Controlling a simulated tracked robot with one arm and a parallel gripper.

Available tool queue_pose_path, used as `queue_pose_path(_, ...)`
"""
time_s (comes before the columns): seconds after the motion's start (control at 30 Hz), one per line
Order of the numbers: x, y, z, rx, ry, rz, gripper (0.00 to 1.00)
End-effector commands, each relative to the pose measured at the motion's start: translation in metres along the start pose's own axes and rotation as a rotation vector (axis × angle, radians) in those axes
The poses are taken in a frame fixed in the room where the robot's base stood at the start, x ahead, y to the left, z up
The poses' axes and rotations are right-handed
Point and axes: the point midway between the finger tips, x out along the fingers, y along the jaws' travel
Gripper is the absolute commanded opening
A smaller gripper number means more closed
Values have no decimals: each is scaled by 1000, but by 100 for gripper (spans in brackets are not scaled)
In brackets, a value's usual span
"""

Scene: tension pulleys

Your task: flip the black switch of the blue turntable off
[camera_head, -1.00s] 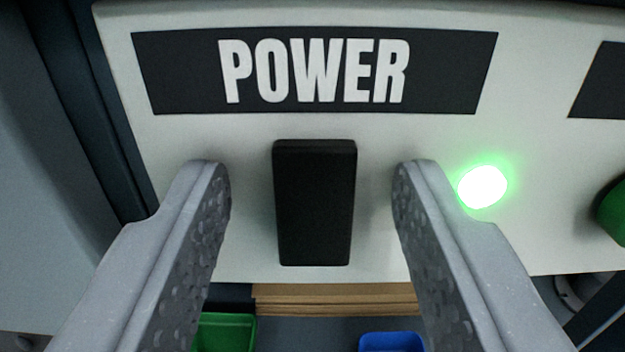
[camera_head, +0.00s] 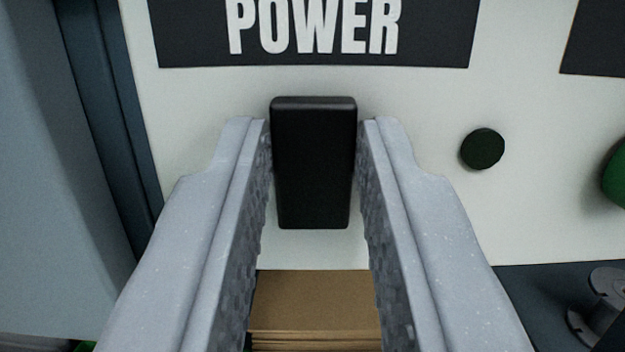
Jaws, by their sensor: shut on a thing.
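The black switch (camera_head: 313,165) is an upright black block on a white panel (camera_head: 200,120), below a dark label (camera_head: 430,30) that reads POWER. My gripper (camera_head: 314,135) is shut on the switch, with one grey finger against each side of it. A round indicator light (camera_head: 482,149) to the right of the switch is dark green and unlit. The blue turntable itself cannot be made out in this view.
A green button (camera_head: 616,178) shows at the right edge of the panel. Brown stacked boards (camera_head: 315,305) lie below the panel, between my fingers. A grey metal part (camera_head: 600,305) is at the lower right.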

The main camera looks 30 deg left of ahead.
Motion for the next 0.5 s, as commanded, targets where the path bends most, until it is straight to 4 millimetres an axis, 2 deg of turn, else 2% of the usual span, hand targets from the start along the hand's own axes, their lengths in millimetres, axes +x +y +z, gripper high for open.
queue_pose_path(0.2, -1, -1, 2, 1, 74, -3, 0)
queue_pose_path(0.5, -1, -2, 2, 2, 86, -4, 0)
